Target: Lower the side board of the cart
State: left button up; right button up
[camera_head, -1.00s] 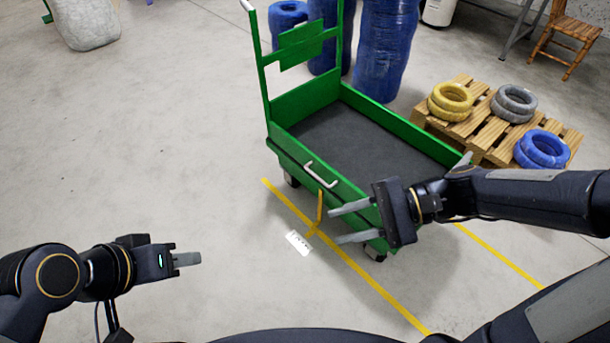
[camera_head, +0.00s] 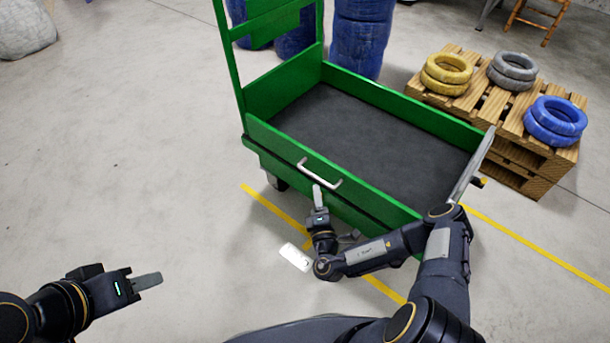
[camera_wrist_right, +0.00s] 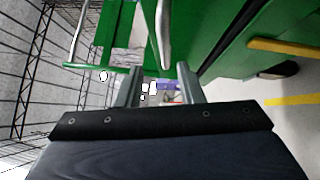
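The green cart (camera_head: 345,208) stands ahead of me with its near side board (camera_head: 272,138) upright. A pale metal handle (camera_head: 319,173) is fixed on that board. My right gripper (camera_head: 318,192) is at the near side of the board, its fingertips just below the handle. In the right wrist view the right gripper (camera_wrist_right: 159,70) has its two fingers apart, and the handle (camera_wrist_right: 163,35) shows between and beyond the fingertips; contact cannot be told. My left gripper (camera_head: 147,281) is over the floor at lower left, away from the cart, seen edge-on.
A wooden pallet stack (camera_head: 478,108) with yellow, grey and blue cable coils (camera_head: 555,121) stands right of the cart. A white label (camera_head: 295,257) and yellow floor lines (camera_head: 515,240) lie near. Floor at left is free.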

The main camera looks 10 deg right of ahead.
aim_at(314, 176)
jog(key=w, duration=0.2)
jog(key=w+b, duration=0.1)
jog(key=w, duration=0.2)
jog(key=w+b, duration=0.1)
jog(key=w, duration=0.1)
jog(key=shift+w+d+r, duration=0.2)
jog(key=shift+w+d, duration=0.15)
jog(key=shift+d, duration=0.05)
grip_shut()
